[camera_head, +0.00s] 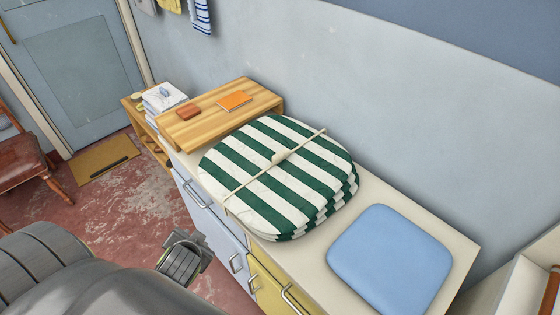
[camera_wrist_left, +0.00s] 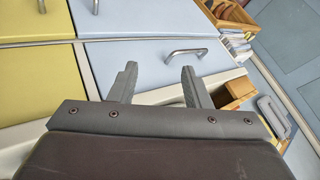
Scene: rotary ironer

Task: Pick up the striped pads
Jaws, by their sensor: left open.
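A stack of several round green-and-white striped pads (camera_head: 270,185) lies flat on the cream counter (camera_head: 395,190). A pale cord runs across the top of the stack, with a small tan piece near its middle. In the head view my left gripper (camera_head: 182,258) is low in front of the cabinet, below and to the left of the stack, apart from it. In the left wrist view its two fingers (camera_wrist_left: 158,75) are spread with nothing between them, facing cabinet fronts. The pads do not show in the wrist view. My right gripper is in neither view.
A blue cushion (camera_head: 390,258) lies on the counter right of the pads. A wooden board (camera_head: 215,113) with an orange notebook (camera_head: 234,100) is behind-left. Drawer and door handles (camera_head: 198,195) stick out from the cabinet front. A brown chair (camera_head: 25,160) stands at left.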

